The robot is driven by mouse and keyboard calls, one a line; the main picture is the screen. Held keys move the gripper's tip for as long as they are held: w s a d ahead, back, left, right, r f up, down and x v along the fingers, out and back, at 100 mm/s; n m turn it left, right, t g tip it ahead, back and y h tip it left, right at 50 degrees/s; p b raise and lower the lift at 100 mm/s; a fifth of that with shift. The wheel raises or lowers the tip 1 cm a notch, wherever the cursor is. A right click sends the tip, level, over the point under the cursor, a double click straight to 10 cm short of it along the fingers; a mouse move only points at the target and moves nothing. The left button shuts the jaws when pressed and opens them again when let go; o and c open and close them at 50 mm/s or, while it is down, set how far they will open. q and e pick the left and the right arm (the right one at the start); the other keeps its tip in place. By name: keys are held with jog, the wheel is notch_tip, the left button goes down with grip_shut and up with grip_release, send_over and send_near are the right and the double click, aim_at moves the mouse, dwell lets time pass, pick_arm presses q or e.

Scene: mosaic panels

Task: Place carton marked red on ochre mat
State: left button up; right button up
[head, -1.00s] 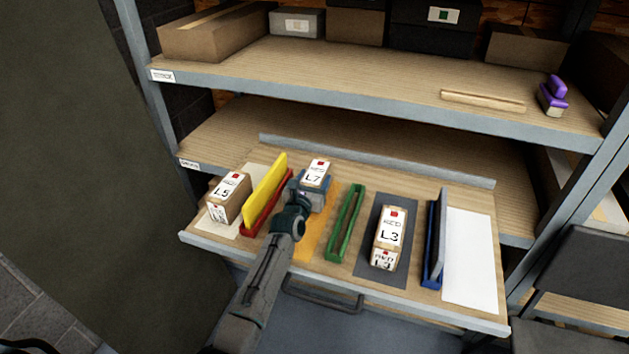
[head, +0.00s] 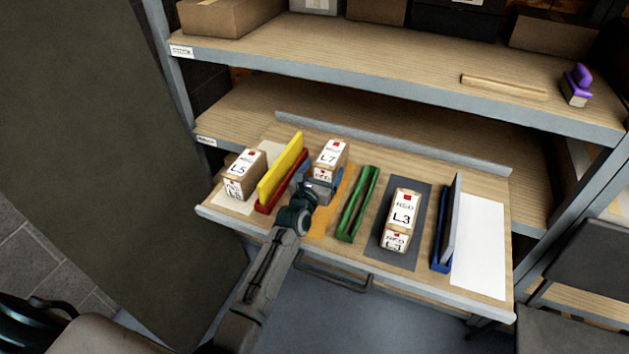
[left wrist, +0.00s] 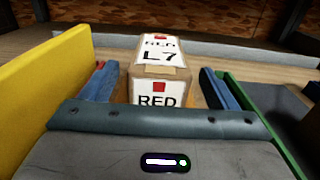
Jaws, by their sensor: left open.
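A brown carton marked L7 and RED (head: 331,157) stands upright on the ochre mat (head: 326,215), towards its back. In the left wrist view the L7 carton (left wrist: 158,75) shows its red square, with its lower part hidden by my gripper. My left gripper (head: 321,187) is open just in front of the carton. In the wrist view its blue fingers (left wrist: 160,88) lie to either side of the carton, with a gap on each side. Cartons L5 (head: 243,176) on a cream mat and L3 (head: 401,218) on a dark grey mat also carry RED labels.
A yellow panel in a red holder (head: 282,170) stands left of the ochre mat, and a green holder (head: 357,204) right of it. A blue holder with a grey panel (head: 447,223) stands farther right, beside a bare white mat (head: 479,245). A shelf (head: 390,75) overhangs behind.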

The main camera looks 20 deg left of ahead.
pick_arm(q)
jog(key=s, duration=0.6)
jog(key=shift+s+a+p, duration=0.1)
jog(key=shift+s+p, duration=0.3)
pick_arm(e)
jog(key=s, duration=0.1)
jog(key=s+f, duration=0.1)
jog(key=s, duration=0.1)
jog(key=shift+d+f, duration=0.1)
jog(key=shift+f, duration=0.15)
